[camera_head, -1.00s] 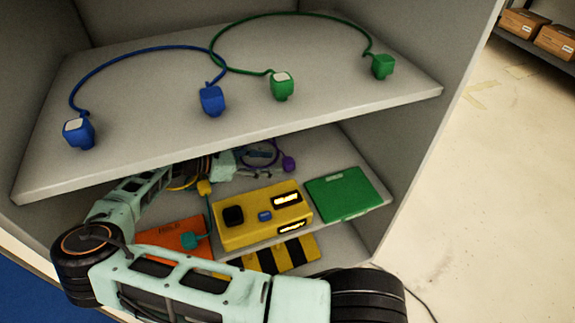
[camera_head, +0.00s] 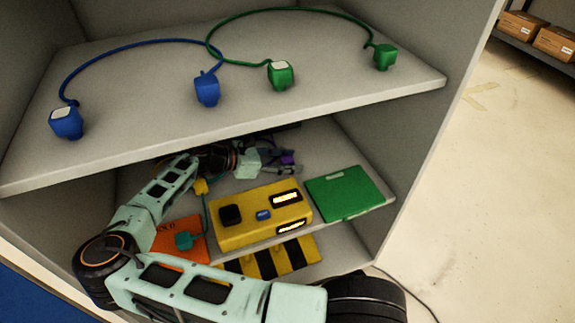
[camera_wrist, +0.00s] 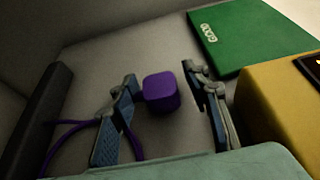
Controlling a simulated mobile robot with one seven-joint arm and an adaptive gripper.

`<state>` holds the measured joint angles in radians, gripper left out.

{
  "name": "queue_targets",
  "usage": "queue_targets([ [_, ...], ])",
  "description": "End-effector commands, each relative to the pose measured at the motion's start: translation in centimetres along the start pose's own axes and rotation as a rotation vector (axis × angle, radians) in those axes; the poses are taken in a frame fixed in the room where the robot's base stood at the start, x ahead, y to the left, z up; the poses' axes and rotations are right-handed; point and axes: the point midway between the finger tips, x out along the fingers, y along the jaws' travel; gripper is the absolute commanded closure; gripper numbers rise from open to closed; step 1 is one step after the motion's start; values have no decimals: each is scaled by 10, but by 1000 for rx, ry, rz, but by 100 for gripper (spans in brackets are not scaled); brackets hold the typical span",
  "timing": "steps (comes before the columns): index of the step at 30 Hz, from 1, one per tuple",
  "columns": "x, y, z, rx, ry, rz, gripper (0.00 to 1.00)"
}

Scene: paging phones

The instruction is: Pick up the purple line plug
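The purple line plug (camera_wrist: 161,92) is a small rounded purple block on the grey lower shelf. In the wrist view it lies between the two blue-padded fingers of my gripper (camera_wrist: 165,110), with a visible gap to the right finger and a very small gap or contact at the left finger. My gripper is open. A purple cord (camera_wrist: 62,138) runs around and behind the left finger. In the head view the plug (camera_head: 287,159) shows as a small purple patch beside my gripper (camera_head: 285,168), partly hidden by it.
An orange panel (camera_head: 170,250) with a teal plug (camera_head: 188,240) lies in front. The upper shelf (camera_head: 150,130), holding blue and green corded plugs, hangs over my arm.

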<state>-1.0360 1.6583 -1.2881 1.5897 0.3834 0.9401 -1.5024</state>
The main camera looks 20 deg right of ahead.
Motion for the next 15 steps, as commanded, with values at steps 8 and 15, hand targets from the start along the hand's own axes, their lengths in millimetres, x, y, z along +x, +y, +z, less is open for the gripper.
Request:
queue_targets([
  [8,0,0,0,0,0,0,90],
  [15,0,0,0,0,0,0,100],
])
